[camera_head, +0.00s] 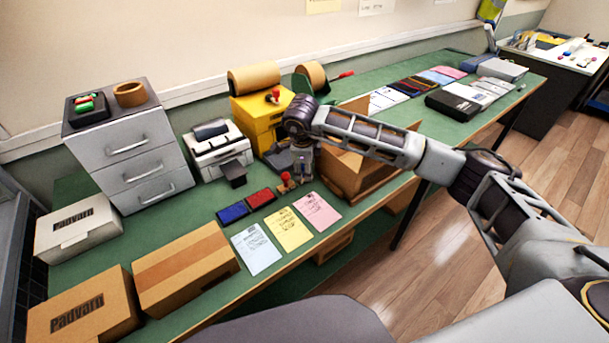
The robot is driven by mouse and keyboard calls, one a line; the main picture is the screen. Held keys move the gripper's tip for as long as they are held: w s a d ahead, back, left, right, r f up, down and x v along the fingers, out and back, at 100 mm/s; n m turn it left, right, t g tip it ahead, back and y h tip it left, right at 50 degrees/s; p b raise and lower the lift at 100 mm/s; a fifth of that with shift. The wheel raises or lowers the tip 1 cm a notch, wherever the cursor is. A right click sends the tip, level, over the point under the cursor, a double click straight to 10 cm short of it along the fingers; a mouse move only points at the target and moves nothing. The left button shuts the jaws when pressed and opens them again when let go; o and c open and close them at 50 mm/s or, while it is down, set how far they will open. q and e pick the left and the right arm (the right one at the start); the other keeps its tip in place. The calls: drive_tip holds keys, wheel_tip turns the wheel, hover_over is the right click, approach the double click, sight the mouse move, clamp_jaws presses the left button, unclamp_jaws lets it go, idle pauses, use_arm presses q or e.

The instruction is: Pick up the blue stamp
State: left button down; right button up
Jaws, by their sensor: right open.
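My right gripper (303,172) points down at the green table (213,248), just right of a small stamp (286,182) with a reddish-brown handle. Its jaws are open. A small bluish patch shows around its fingers; I cannot tell whether this is the blue stamp or part of the gripper. A blue ink pad (233,212) and a red ink pad (260,198) lie side by side to the left. My left gripper is out of view.
Blue, yellow and pink sheets (318,211) lie in front of the pads. An open cardboard box (378,178) stands close right of the gripper. A printer (216,150), drawers (128,150) and yellow boxes (258,118) stand behind. Closed cartons (186,268) fill the front left.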

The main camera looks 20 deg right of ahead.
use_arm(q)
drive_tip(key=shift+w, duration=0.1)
use_arm(e)
clamp_jaws()
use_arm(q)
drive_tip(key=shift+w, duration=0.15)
use_arm(e)
drive_tip(key=shift+r, duration=0.15)
drive_tip(key=shift+r, duration=0.65)
wheel_tip(320, 180, up, 7)
drive_tip(key=shift+f, duration=0.1)
drive_tip(key=shift+r, duration=0.65)
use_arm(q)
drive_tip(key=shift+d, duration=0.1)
use_arm(e)
drive_tip(key=shift+r, duration=0.2)
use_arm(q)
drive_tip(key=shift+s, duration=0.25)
